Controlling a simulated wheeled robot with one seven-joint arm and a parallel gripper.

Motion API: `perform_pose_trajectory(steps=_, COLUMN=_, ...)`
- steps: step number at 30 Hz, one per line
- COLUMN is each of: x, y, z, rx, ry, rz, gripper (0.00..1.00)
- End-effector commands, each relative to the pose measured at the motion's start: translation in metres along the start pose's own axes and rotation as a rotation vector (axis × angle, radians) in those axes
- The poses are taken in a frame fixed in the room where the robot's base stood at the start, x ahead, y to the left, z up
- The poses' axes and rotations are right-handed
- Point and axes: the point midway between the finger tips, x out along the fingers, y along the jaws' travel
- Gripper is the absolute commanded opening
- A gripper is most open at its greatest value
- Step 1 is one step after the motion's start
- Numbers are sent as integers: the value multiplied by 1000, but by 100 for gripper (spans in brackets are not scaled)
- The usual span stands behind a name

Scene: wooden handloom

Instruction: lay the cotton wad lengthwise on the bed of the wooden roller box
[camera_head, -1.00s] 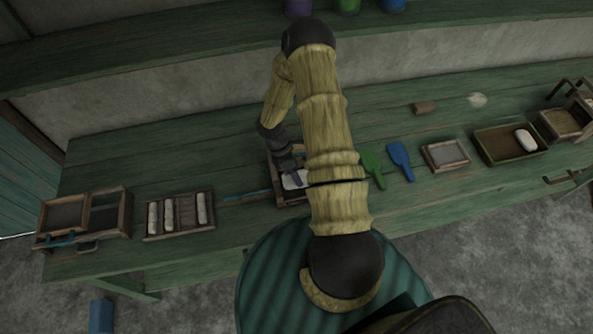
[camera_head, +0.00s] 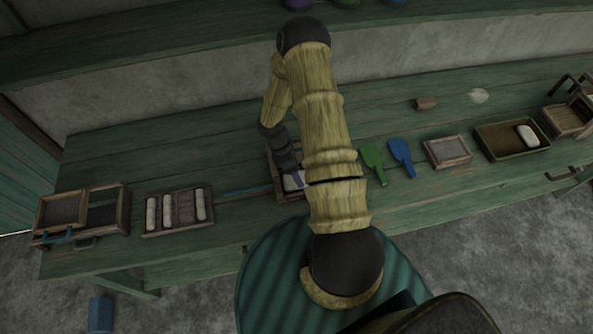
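A white cotton wad (camera_head: 291,182) shows at the wooden roller box (camera_head: 283,196), which stands near the middle of the green bench. My gripper (camera_head: 291,172) is over the box, right at the wad. My arm covers the right part of the box, and the fingertips are too small and dark to tell whether they close on the wad. Whether the wad rests on the bed or is held just above it cannot be told. Another white wad (camera_head: 528,135) lies in the green-rimmed tray (camera_head: 487,152) at the right.
A wooden rack (camera_head: 160,231) with several white rolls and a framed box (camera_head: 55,215) stand at the left. Green (camera_head: 373,163) and blue (camera_head: 402,157) paddles and a small framed screen (camera_head: 447,152) lie right of my arm. The bench behind the box is clear.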

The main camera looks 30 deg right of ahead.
Motion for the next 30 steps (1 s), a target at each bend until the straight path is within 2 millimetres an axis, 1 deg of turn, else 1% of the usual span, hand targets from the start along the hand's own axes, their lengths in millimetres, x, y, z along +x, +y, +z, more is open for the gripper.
perform_pose_trajectory(steps=1, x=0, y=3, z=0, rx=2, ry=2, rz=8, gripper=76)
perform_pose_trajectory(steps=4, x=0, y=4, z=0, rx=2, ry=2, rz=10, gripper=76)
perform_pose_trajectory(steps=23, x=-1, y=7, z=2, rx=7, ry=6, rz=16, gripper=76)
perform_pose_trajectory(steps=24, x=-1, y=7, z=2, rx=7, ry=6, rz=16, gripper=65)
perform_pose_trajectory(steps=25, x=-1, y=7, z=2, rx=7, ry=6, rz=16, gripper=70)
perform_pose_trajectory(steps=30, x=-1, y=7, z=2, rx=7, ry=5, rz=16, gripper=68)
